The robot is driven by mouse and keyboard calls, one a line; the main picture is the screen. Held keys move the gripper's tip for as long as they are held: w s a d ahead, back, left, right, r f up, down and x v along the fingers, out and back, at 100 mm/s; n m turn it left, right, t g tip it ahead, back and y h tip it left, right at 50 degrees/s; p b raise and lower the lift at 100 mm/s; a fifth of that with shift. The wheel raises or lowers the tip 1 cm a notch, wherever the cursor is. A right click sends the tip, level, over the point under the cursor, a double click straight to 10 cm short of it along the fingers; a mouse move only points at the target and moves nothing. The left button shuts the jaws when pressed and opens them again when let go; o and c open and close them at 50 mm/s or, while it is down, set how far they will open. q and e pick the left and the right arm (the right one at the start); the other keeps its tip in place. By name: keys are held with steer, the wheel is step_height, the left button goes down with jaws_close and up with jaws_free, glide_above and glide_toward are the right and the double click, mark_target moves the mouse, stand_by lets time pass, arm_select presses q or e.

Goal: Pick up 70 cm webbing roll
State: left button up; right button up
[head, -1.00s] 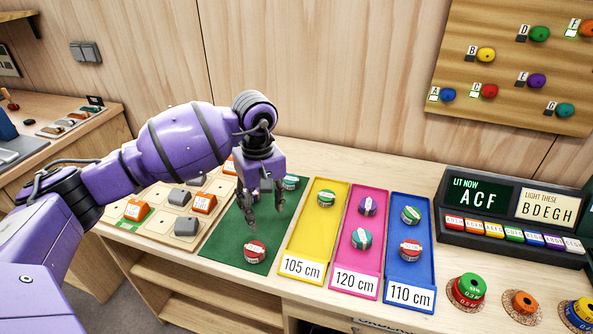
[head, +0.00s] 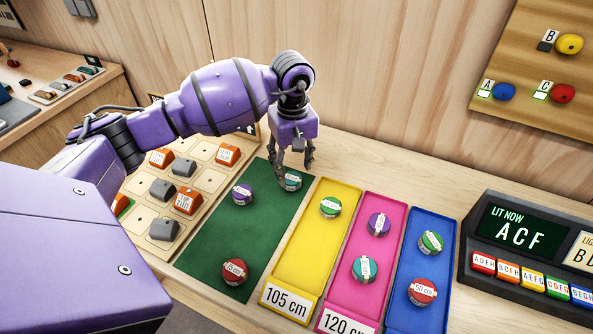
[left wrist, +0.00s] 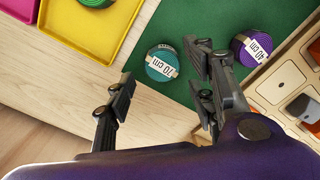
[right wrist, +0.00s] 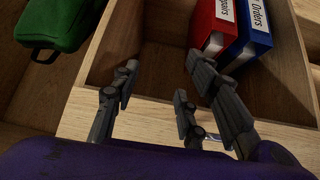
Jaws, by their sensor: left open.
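The 70 cm webbing roll (left wrist: 162,63) is teal with a white label band. It lies near the far edge of the green mat (head: 219,229); in the head view the teal roll (head: 291,182) shows just below my left fingertips. My left gripper (head: 294,162) is open above it. In the left wrist view the roll sits ahead of the gap between the open left fingers (left wrist: 160,100), not gripped. My right gripper (right wrist: 160,95) shows only in the right wrist view, fingers apart and empty.
A purple 40 cm roll (head: 242,193) lies close by on the mat, and a red roll (head: 235,271) nearer. Yellow (head: 292,276), pink (head: 345,302) and blue (head: 408,314) trays hold other rolls. A compartment with red (right wrist: 212,25) and blue (right wrist: 252,30) binders is before my right gripper.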

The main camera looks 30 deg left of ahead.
mark_target(294, 177)
arm_select(q)
steer(key=f, duration=0.4)
steer(key=shift+w+f+p, duration=0.25)
steer(key=shift+f+p, duration=0.05)
steer(key=shift+p, duration=0.05)
arm_select(e)
steer(key=shift+w+a+r, duration=0.1)
steer(key=shift+w+r, duration=0.7)
steer(key=shift+w, duration=0.15)
arm_select(q)
steer(key=c, duration=1.1)
